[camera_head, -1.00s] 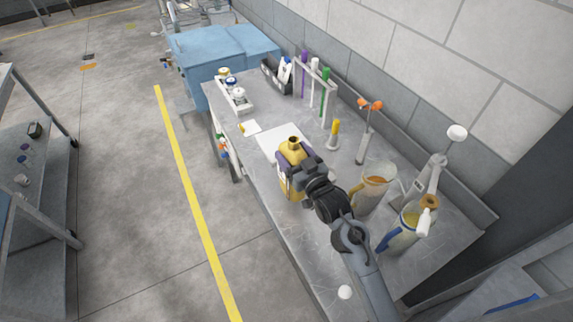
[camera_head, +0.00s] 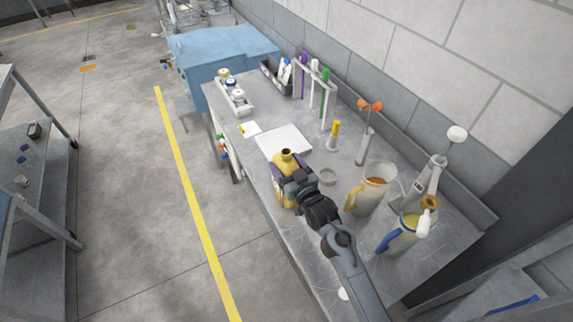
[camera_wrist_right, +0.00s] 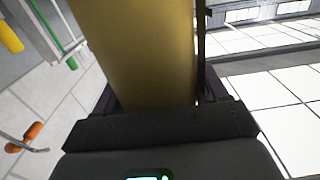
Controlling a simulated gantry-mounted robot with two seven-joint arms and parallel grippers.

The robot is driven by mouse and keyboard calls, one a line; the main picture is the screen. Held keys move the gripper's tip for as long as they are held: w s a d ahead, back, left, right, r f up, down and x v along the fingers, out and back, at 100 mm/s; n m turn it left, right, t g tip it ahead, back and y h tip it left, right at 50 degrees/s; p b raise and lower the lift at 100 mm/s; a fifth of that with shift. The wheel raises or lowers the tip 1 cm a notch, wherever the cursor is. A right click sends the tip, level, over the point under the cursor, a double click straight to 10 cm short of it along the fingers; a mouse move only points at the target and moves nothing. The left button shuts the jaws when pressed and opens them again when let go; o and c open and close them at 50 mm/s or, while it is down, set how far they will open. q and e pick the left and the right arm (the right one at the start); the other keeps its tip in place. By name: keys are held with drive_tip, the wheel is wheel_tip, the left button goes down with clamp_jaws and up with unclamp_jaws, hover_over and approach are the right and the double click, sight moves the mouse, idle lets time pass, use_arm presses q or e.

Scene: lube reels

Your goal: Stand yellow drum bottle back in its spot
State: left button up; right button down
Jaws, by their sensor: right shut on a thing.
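The yellow drum bottle (camera_head: 284,165) is over the grey bench (camera_head: 315,265), near its left long edge and just in front of a white pad (camera_head: 284,141). It looks roughly upright, with its dark open neck up. My right gripper (camera_head: 284,184) is shut around its body from the near right side. In the right wrist view the bottle (camera_wrist_right: 145,50) fills the space between the fingers (camera_wrist_right: 158,98). My left gripper is not in view.
A small grey round piece (camera_head: 327,176) lies right of the bottle. A yellow-handled jug (camera_head: 372,192) and a blue-handled jug (camera_head: 403,237) stand farther right. A rack of coloured tools (camera_head: 315,88) and a white tray of small pots (camera_head: 236,97) are at the back.

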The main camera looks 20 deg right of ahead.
drive_tip(key=shift+c, duration=2.2)
unclamp_jaws()
drive_tip(key=shift+f, duration=0.1)
drive_tip(key=o, duration=0.4)
